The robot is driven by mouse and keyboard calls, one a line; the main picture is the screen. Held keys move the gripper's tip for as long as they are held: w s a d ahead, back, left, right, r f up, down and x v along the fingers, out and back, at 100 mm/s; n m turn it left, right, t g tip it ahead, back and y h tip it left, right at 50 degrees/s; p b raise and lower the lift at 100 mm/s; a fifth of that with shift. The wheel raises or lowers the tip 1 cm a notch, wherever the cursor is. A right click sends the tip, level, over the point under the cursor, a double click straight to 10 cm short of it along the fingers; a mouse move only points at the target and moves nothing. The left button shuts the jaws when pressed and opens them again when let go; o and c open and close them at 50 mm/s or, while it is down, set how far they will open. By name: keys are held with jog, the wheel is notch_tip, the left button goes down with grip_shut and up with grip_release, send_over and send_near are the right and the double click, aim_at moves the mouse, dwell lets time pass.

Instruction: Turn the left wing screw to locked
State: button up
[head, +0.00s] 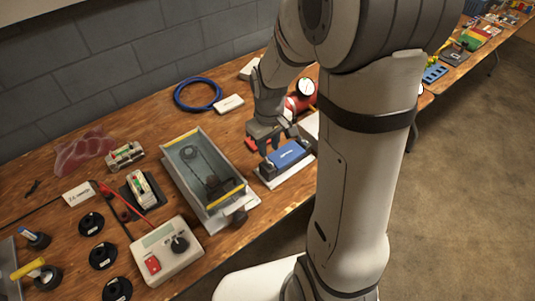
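My gripper (278,145) points down over the near side of the bench, right of the middle of the picture. Its fingers look spread apart, with nothing seen between them. Just below and in front of it is a blue block (288,154) with pale lettering on a light base plate (292,173). No wing screw can be made out; the left one may be hidden or too small to tell. Whether my fingertips touch the block's fixture cannot be told. A dark part (267,170) sits at the block's left end.
A grey open-topped tank (203,143) stands just left of the block. A red cylinder with a gauge (302,96) is behind my gripper. A blue cable coil (198,94) lies farther back. A meter box (166,252) and black discs (91,223) are at left.

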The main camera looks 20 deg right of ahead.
aim_at(269, 160)
notch_tip(269, 160, down, 5)
jog(key=shift+f, duration=0.1)
dwell(0.3)
grip_shut()
